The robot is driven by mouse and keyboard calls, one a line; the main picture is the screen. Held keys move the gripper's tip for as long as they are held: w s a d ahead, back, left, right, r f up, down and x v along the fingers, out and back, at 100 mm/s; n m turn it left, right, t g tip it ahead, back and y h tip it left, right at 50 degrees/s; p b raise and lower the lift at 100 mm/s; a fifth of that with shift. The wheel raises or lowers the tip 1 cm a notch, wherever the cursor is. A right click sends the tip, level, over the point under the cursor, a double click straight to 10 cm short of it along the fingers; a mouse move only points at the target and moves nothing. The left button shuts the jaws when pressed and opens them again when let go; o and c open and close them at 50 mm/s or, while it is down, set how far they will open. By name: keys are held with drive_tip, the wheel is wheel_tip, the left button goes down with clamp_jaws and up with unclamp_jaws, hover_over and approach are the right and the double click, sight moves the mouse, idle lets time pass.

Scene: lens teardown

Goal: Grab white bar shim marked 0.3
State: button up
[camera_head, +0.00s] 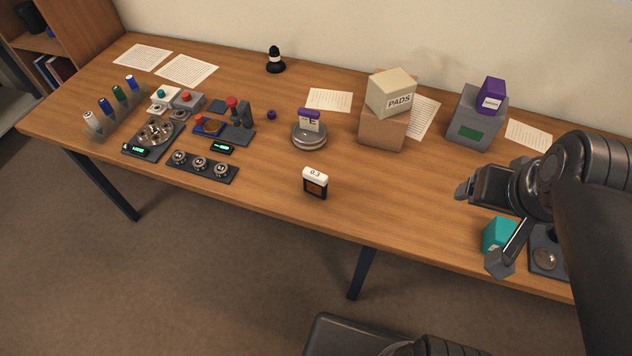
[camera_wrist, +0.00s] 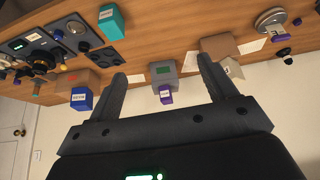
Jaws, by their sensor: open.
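The white bar shim marked 0.3 (camera_head: 315,175) lies on top of a small dark block (camera_head: 315,189) with an orange-brown face. The block stands near the front edge of the wooden table, around its middle. My gripper (camera_head: 478,222) is at the right side of the table, well to the right of the shim and apart from it. In the wrist view my gripper (camera_wrist: 160,85) shows its two fingers spread wide with nothing held between them. I cannot make out the shim in the wrist view.
A teal block (camera_head: 498,234) stands close to my gripper. A grey box (camera_head: 476,124) with a purple block (camera_head: 491,95) and a cardboard box (camera_head: 383,130) with a PADS box (camera_head: 390,92) stand behind. A round metal stand (camera_head: 309,138) is behind the shim. The table around the shim is clear.

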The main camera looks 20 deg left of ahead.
drive_tip(key=shift+o, duration=0.7)
drive_tip(key=m+g, duration=0.2)
drive_tip(key=g, duration=0.4)
hover_over(316, 175)
wheel_tip(316, 175, down, 17)
drive_tip(key=shift+d, duration=0.1)
wheel_tip(316, 175, down, 5)
drive_tip(key=shift+r, duration=0.2)
drive_tip(key=shift+w+a+f, duration=0.15)
drive_tip(key=shift+f, duration=1.4)
drive_tip(key=shift+w+a+f, duration=0.1)
drive_tip(key=shift+a+f, duration=0.05)
drive_tip(key=shift+f, duration=1.4)
drive_tip(key=c, duration=1.1)
